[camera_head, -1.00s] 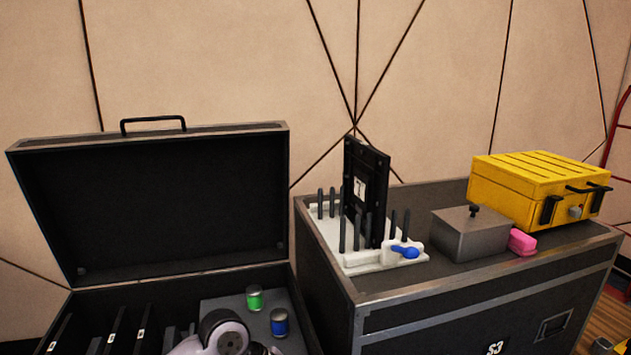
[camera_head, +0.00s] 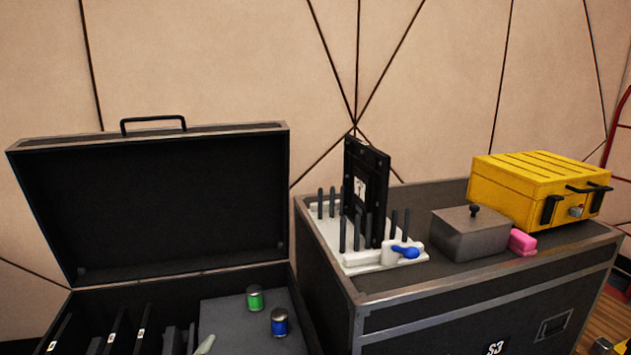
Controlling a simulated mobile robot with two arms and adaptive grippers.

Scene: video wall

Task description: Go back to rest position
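Neither of my grippers can be made out as a whole. A small pale tip (camera_head: 205,344) shows at the bottom edge over the open case, and I cannot tell what it belongs to. The open black case (camera_head: 282,283) stands at the left with its lid (camera_head: 180,200) raised. Several dark panels (camera_head: 115,330) stand in slots in its left part. A green can (camera_head: 254,298) and a blue can (camera_head: 279,322) stand on the grey surface at its right. A black panel (camera_head: 381,190) stands upright in a white rack (camera_head: 355,262) on the S3 case.
The S3 case (camera_head: 450,315) stands right of the open case. On it are a grey lidded box (camera_head: 470,238), a pink block (camera_head: 522,242), a yellow case (camera_head: 525,185) and a blue-knobbed lever (camera_head: 405,252) at the rack's front. A panelled wall rises behind.

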